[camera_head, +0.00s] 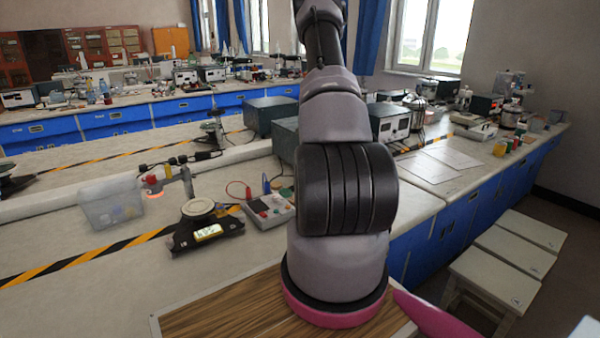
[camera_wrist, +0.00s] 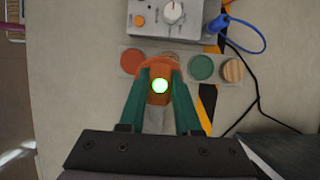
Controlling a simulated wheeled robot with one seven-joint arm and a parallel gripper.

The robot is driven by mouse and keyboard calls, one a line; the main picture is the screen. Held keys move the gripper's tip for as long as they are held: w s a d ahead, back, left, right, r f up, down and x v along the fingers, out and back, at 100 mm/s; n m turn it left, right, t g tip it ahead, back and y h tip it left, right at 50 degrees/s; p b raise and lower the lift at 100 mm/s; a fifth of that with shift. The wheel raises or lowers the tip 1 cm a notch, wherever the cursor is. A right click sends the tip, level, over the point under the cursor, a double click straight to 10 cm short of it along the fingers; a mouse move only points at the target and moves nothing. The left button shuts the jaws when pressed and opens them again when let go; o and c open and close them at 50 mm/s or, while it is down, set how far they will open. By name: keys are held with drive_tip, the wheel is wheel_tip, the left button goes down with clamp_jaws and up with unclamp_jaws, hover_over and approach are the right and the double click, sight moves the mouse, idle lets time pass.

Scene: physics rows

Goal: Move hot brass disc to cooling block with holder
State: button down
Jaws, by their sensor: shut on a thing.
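In the wrist view, my gripper (camera_wrist: 159,74) has its green fingers shut on an orange-brown piece (camera_wrist: 158,64), which may be the holder. A small, bright white spot with a green rim (camera_wrist: 159,86) shows on it between the fingers; I cannot tell if this is the hot disc. In the head view, a small glowing orange spot (camera_head: 155,195) shows beside a clear plastic box; what it belongs to is too small to tell. I cannot pick out the cooling block for certain. My gripper is not visible in the head view.
A pale strip with round red (camera_wrist: 131,62), green (camera_wrist: 201,67) and wooden (camera_wrist: 233,70) pads lies just beyond the fingers. A knobbed meter (camera_wrist: 168,20) with a blue lead stands behind it. The head view shows a clear box (camera_head: 111,207) and a scale (camera_head: 207,233).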

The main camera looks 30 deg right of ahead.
drive_tip(key=shift+s+d, duration=0.2)
drive_tip(key=shift+d, duration=0.85)
drive_tip(key=shift+s+d, duration=0.2)
drive_tip(key=shift+d, duration=0.85)
drive_tip(key=shift+s+d, duration=0.15)
drive_tip(key=shift+d, duration=0.85)
drive_tip(key=shift+s+d, duration=0.2)
drive_tip(key=shift+d, duration=0.75)
drive_tip(key=shift+s+d, duration=0.15)
drive_tip(key=shift+d, duration=0.85)
drive_tip(key=shift+d, duration=0.15)
drive_tip(key=shift+f, duration=0.15)
drive_tip(key=shift+f, duration=2.45)
drive_tip(key=shift+s+f, duration=0.1)
drive_tip(key=shift+f, duration=0.7)
drive_tip(key=shift+r, duration=0.15)
wheel_tip(320, 180, up, 7)
